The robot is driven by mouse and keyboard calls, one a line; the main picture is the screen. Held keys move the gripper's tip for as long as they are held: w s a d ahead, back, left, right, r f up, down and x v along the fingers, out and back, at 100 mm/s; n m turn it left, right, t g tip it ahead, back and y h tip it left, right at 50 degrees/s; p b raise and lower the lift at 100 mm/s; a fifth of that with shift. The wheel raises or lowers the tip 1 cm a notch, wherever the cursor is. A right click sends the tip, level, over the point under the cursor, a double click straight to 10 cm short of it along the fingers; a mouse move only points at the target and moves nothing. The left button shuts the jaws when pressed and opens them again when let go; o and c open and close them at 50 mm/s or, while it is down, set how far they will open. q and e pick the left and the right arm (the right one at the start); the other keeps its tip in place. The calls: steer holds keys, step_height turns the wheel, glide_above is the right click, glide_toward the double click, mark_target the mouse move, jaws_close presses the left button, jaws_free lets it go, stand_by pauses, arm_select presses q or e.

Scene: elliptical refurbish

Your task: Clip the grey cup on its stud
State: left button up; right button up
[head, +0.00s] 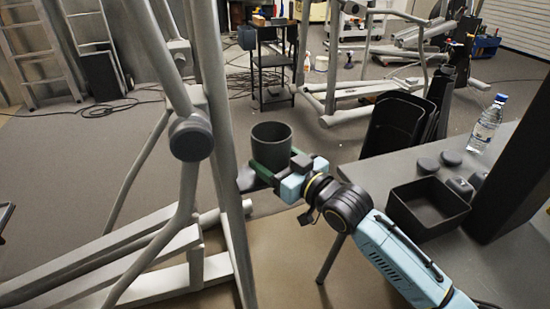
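The grey cup (271,140) is dark, open at the top and upright, in the middle of the head view. My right gripper (268,165) reaches in from the lower right and is shut on the cup's lower part, holding it in the air. A light grey rounded knob (246,179), possibly the stud, shows just left of and below the cup, beside the elliptical's upright (217,130). The fingers partly cover that area, so I cannot tell if they touch. A dark round cap (191,138) sits on the elliptical's pivot further left. My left gripper is out of view.
A grey table (390,175) at the right carries an empty black bin (427,209), several dark round caps (451,158) and a water bottle (487,124). Black stacked crates (398,122) stand behind it. The elliptical's frame fills the left. Open floor lies behind the cup.

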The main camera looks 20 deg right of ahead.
steer(key=o, duration=0.4)
steer(key=shift+f, duration=0.1)
steer(key=shift+o, duration=0.2)
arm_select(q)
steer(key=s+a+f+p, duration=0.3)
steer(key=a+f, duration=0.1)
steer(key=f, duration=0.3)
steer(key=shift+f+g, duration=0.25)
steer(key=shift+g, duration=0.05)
arm_select(e)
steer(key=v, duration=1.3)
steer(key=shift+s, duration=0.2)
steer(key=shift+d, duration=0.1)
